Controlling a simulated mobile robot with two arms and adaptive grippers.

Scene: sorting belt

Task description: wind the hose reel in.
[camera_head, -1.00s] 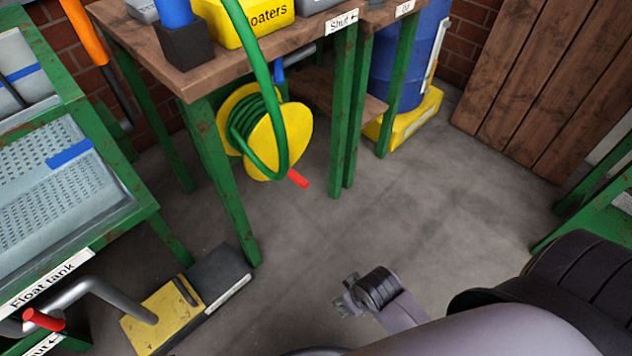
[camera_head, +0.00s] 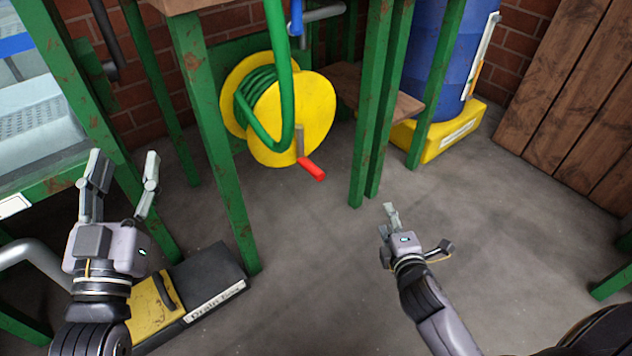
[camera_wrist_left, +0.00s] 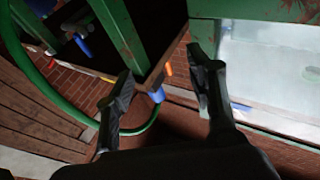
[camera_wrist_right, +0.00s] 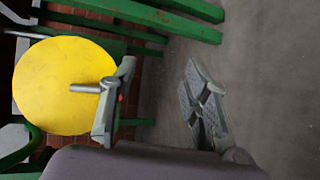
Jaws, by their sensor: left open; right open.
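The hose reel has yellow discs (camera_head: 306,105) and stands under the workbench, with green hose (camera_head: 258,105) wound on its drum. One length of hose rises from it past the bench front. Its crank has a grey arm and a red handle (camera_head: 312,168) pointing down to the right. In the right wrist view the yellow disc (camera_wrist_right: 60,85) fills the left side, partly behind a finger. My right gripper (camera_head: 418,225) is open and empty, low and right of the crank, apart from it. My left gripper (camera_head: 124,172) is open and empty, left of the front bench leg.
Green bench legs (camera_head: 215,150) stand on both sides of the reel. A blue barrel (camera_head: 425,60) sits on a yellow base (camera_head: 440,135) behind right. A yellow and black drain box (camera_head: 205,285) lies on the floor at left. The middle floor is clear.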

